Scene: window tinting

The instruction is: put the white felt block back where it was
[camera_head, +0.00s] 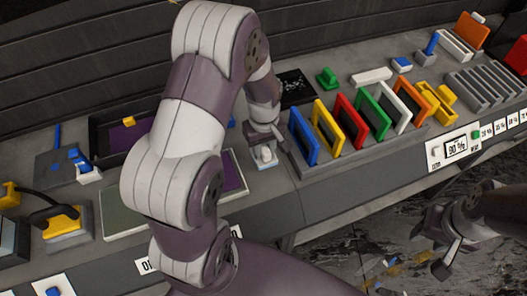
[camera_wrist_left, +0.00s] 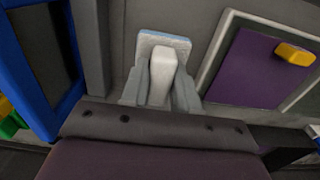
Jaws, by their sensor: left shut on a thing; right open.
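The white felt block (camera_head: 265,156) is at the bench between the purple panel and the rack of coloured frames. My left gripper (camera_head: 264,146) reaches down over it and is shut on it. In the left wrist view, the fingers (camera_wrist_left: 160,88) clasp the block's upright white grip, and its wider pale base with a light blue edge (camera_wrist_left: 165,41) shows beyond. I cannot tell whether the base touches the bench. My right gripper (camera_head: 438,246) is open and empty, low over the floor at the right, away from the bench.
A rack holds upright frames, with a blue frame (camera_head: 303,136) closest to my left gripper. A purple panel (camera_wrist_left: 252,68) with a yellow block (camera_wrist_left: 294,54) lies on the other side. A black mat (camera_head: 296,88) and a green block (camera_head: 327,78) sit behind. My left arm hides part of the bench.

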